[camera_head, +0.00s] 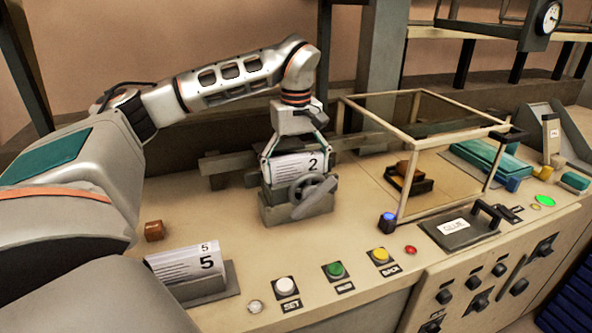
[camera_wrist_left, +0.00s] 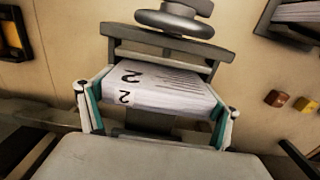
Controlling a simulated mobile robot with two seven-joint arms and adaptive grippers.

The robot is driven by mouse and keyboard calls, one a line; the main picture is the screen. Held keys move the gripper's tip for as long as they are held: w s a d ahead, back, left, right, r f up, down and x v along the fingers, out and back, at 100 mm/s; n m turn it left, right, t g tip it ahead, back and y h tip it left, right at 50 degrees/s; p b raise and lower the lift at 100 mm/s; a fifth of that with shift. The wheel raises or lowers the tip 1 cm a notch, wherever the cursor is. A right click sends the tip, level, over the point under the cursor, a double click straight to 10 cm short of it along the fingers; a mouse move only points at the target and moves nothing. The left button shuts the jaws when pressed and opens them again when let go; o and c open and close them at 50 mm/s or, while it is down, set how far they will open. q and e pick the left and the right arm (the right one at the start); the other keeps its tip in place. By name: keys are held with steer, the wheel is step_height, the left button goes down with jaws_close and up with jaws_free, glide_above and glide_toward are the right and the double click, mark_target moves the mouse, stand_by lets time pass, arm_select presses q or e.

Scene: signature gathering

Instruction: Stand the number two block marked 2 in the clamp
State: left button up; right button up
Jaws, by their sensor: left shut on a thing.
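The number two block (camera_head: 293,168) is a white printed block marked 2. It stands upright in or just over the grey clamp (camera_head: 297,213), which has a round handwheel on its front. How deep the block sits between the jaws is hidden. My left gripper (camera_head: 297,157) comes down from above with a finger on each side of the block and is shut on it. In the left wrist view the block (camera_wrist_left: 155,92) lies between the teal-lined fingers, with the clamp (camera_wrist_left: 150,36) right beyond it. My right gripper is not in view.
A block marked 5 (camera_head: 187,265) stands in a grey holder at the front left, near a small brown cube (camera_head: 154,231). Buttons (camera_head: 335,270) line the front edge. A framed clear case (camera_head: 405,213) stands right of the clamp. A black-handled plate (camera_head: 459,231) lies at right.

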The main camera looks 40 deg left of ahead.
arm_select(q)
steer(key=o, duration=1.1)
steer(key=shift+f, duration=0.1)
steer(key=shift+r, duration=3.9)
